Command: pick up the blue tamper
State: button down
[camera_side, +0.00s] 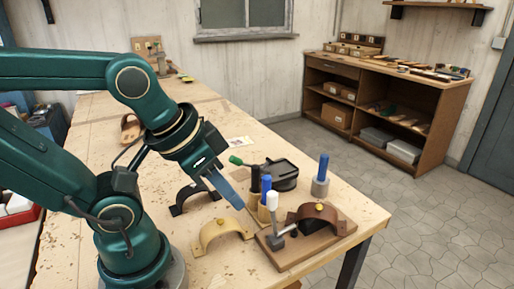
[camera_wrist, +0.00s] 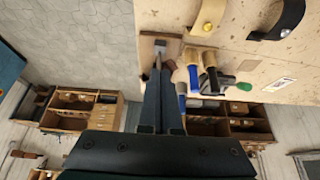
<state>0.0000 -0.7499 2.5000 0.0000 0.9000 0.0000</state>
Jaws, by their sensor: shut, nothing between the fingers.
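A blue-handled tamper (camera_side: 320,175) with a grey cylindrical base stands upright near the table's right edge in the side view. Another blue-handled tool (camera_side: 266,185) with a wooden base stands nearer my gripper, beside a similar black-handled one (camera_side: 254,180). I cannot tell for certain which blue one the task names. In the wrist view, blue handles (camera_wrist: 193,78) show just right of my fingers. My gripper (camera_side: 240,206) is shut and empty, pointing down to the right, left of the upright tools. Its fingers also show close together in the wrist view (camera_wrist: 164,75).
A wooden board (camera_side: 283,258) bears a brown strap form and a clamp with a pale handle. A tan curved form (camera_side: 222,233) and a black one (camera_side: 197,196) sit nearby. A dark pan-like tool (camera_side: 281,174) with a green handle lies behind the upright tools.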

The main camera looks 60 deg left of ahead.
dwell(0.4)
jog(key=c, duration=0.6)
grip_release()
